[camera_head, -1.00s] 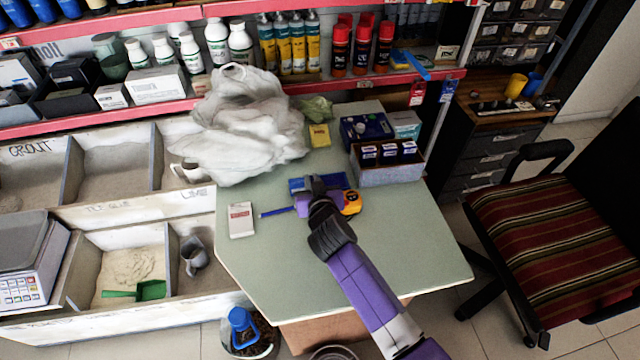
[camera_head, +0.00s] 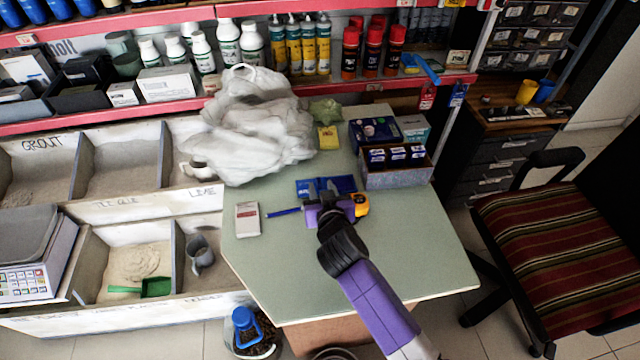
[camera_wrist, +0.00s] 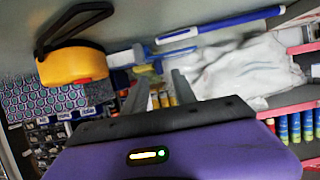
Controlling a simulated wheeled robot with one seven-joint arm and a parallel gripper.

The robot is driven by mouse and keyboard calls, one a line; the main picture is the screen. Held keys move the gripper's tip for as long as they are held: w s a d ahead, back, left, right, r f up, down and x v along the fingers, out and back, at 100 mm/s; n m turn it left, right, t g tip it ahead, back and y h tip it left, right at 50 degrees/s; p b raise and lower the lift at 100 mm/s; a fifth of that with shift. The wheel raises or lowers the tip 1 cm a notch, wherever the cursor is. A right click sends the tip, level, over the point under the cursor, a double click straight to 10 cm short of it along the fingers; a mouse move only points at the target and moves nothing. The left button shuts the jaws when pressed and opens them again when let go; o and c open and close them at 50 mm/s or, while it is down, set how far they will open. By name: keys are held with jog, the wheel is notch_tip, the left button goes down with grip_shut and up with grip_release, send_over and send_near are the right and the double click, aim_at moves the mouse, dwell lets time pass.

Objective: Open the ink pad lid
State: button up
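The ink pad (camera_head: 345,184) is a flat blue rectangle lying on the green tabletop, left of the cardboard box. My gripper (camera_head: 322,187) is at its near side, with two dark fingers over or beside its middle, hiding part of it. Whether they touch it is unclear, and lid and base cannot be told apart. In the wrist view my gripper (camera_wrist: 159,82) has its fingers apart with nothing clearly held between them. Small blue parts, probably the ink pad (camera_wrist: 145,70), show just beyond the fingertips.
A yellow tape measure (camera_head: 360,205) sits close right of my gripper. A blue pen (camera_head: 284,212) and a white pack (camera_head: 247,219) lie left. The cardboard box (camera_head: 398,178) and white plastic bag (camera_head: 250,135) stand behind. The table's near right part is clear.

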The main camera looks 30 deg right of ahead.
jog(key=shift+v, duration=2.15)
jog(key=shift+w+a+r, duration=0.1)
jog(key=s+a+r+n+t+y, duration=0.4)
jog(key=a+r+n, duration=0.1)
jog(key=a+r, duration=0.1)
jog(key=s+r+g, duration=0.1)
jog(key=s+r, duration=0.1)
jog(key=s, duration=1.5)
jog(key=s+a+r+y, duration=0.1)
jog(key=s+r, duration=0.2)
jog(key=s, duration=1.3)
jog(key=shift+s+a+g, duration=0.2)
jog(key=shift+s+g, duration=0.15)
jog(key=shift+g, duration=0.05)
jog(key=shift+r, duration=0.1)
